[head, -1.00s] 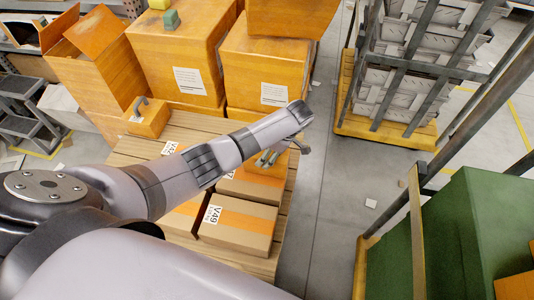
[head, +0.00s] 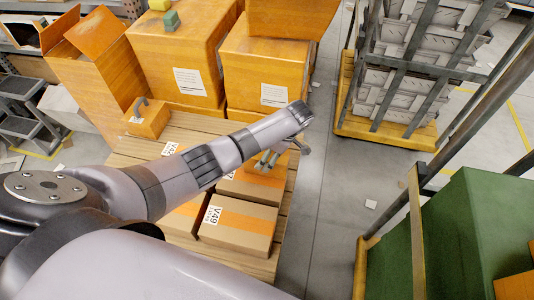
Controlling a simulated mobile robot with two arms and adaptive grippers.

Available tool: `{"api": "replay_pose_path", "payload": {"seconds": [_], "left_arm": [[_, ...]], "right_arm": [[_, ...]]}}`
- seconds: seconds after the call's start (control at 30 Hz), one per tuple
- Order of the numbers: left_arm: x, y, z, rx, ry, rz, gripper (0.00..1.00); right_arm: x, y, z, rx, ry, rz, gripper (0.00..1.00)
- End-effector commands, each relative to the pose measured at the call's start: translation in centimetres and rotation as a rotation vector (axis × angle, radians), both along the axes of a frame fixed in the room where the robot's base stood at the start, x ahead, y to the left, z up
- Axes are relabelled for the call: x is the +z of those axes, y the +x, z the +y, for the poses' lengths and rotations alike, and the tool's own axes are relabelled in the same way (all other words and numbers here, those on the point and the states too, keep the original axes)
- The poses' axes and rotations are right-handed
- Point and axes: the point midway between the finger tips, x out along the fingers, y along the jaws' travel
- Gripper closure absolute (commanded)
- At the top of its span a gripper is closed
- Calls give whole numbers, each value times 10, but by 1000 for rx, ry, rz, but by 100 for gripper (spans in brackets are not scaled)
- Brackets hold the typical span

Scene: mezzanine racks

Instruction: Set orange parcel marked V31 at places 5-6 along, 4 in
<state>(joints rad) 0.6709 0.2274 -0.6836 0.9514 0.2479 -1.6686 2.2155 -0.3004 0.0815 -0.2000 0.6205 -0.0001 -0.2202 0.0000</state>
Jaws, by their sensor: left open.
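My left gripper (head: 284,156) hangs from the arm over the right edge of the wooden pallet (head: 150,150). It is open; the wrist partly hides it. An orange parcel (head: 262,172) lies just below its fingers; I cannot tell whether they touch. No V31 label can be read. A brown parcel with an orange band (head: 240,222), marked V49, lies at the near end of the pallet. Beside it, another banded parcel (head: 186,216) is partly behind my arm. A further white label (head: 169,148) is partly covered. My right gripper is not in view.
A rack of grey crates (head: 392,95) stands at the back right, a green block (head: 490,225) at the right. Open floor (head: 325,190) lies between.

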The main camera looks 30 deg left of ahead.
Motion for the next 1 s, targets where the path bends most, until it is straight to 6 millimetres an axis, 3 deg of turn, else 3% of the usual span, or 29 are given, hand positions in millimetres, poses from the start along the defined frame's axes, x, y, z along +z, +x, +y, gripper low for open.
{"api": "replay_pose_path", "payload": {"seconds": [0.53,0.7,1.0], "left_arm": [[95,11,-39,-2,-3,-3,24],[108,12,-44,0,-2,-1,24],[110,12,-45,0,-2,-1,24]], "right_arm": [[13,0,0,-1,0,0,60],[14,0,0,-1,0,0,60],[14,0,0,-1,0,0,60]]}}
